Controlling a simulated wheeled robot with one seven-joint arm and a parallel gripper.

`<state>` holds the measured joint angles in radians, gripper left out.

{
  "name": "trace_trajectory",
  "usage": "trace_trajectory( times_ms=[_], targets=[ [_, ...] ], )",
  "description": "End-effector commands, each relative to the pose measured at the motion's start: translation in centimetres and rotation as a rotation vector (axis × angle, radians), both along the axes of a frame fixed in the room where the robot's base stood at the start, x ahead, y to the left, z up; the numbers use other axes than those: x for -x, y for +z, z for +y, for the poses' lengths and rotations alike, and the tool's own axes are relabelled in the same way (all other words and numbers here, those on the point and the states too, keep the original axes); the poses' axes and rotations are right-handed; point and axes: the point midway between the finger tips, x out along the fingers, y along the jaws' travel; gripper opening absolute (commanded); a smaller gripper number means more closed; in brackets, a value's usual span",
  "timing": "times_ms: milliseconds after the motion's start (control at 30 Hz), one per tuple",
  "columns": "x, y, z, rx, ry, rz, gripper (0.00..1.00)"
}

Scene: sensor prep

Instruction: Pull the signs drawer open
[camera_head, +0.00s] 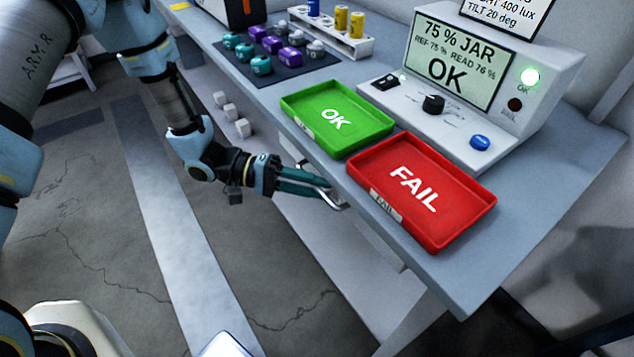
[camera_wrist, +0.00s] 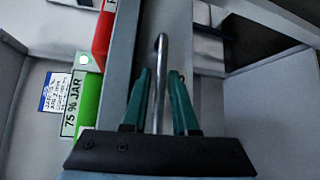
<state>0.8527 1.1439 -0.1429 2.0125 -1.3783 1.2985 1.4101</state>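The drawer handle is a silver bar (camera_wrist: 160,60), seen nearly end to end in the wrist view. It also shows under the table edge in the head view (camera_head: 334,198). My gripper (camera_head: 322,190) is at this handle, below the green and red trays. In the wrist view its two teal fingers (camera_wrist: 160,72) stand on either side of the bar, with a narrow gap seeming to show at each side. The drawer front is mostly hidden by the table and my fingers. A bit of lettering shows beside the right finger, too covered to read.
A green OK tray (camera_head: 376,126) and a red FAIL tray (camera_head: 487,205) sit along the table's front edge (camera_head: 420,262), just above my gripper. A test box with an OK screen (camera_head: 497,92) stands behind. The floor (camera_head: 90,220) is clear.

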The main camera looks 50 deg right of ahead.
Motion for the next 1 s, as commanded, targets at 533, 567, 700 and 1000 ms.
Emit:
trace_trajectory(
  times_ms=[533, 567, 700, 1000],
  targets=[
    [0.24, -0.08, -0.12, 0.000, 0.000, -0.001, 0.03],
    [0.24, -0.08, -0.11, 0.000, 0.000, -0.001, 0.00],
    [0.24, -0.07, -0.11, 0.000, 0.000, 0.000, 0.00],
    [0.23, -0.05, -0.11, 0.000, 0.000, 0.000, 0.00]
  ],
)
